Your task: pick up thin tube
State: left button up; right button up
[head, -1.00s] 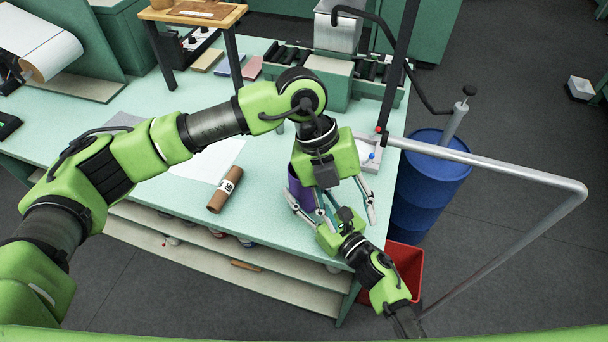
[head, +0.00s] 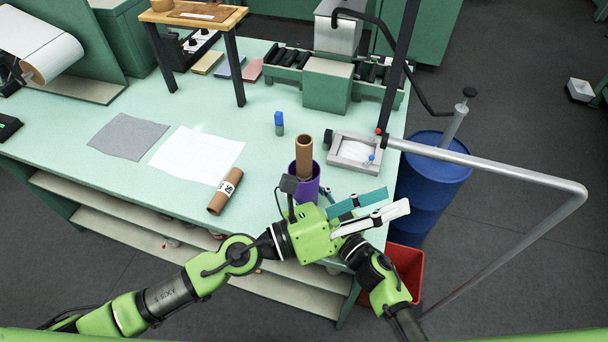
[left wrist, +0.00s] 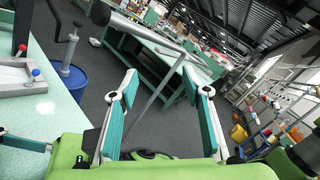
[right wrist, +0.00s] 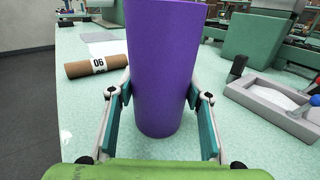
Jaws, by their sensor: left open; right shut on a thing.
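A brown tube (head: 304,156) stands upright in a purple cylindrical holder (head: 304,184) near the table's front right corner. A second brown tube (head: 225,191) with a white number label lies on the table to their left. My right gripper (right wrist: 160,90) is shut on the purple holder (right wrist: 165,60), one finger on each side; in the head view its jaws are mostly hidden behind my left gripper. My left gripper (head: 388,200) is open and empty, right of the holder, fingers pointing right. In the left wrist view, its open fingers (left wrist: 165,85) have nothing between them.
A grey tray (head: 337,158) sits behind and right of the holder. A blue-capped bottle (head: 279,123) stands behind it. A white sheet (head: 196,155) lies left. A metal pole (head: 490,165), blue drum (head: 425,190) and red bin (head: 408,265) are at the right edge.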

pick_arm(q)
jog(key=w+a+f+n+t+y, duration=0.1)
jog(key=w+a+f+t+y, duration=0.2)
jog(key=a+t, duration=0.45)
jog(key=t+y, duration=0.3)
jog(key=y, duration=0.4)
send_near(301, 172)
jog(key=r, duration=0.1)
jog(key=shift+n+g, duration=0.25)
jog(key=shift+n, duration=0.15)
jog(key=x, duration=0.6)
jog(key=shift+a+r, duration=0.1)
jog(key=shift+f+x, duration=0.2)
jog(key=shift+x, duration=1.25)
jog(key=shift+f+x, duration=0.15)
jog(key=shift+x, duration=1.35)
grip_shut()
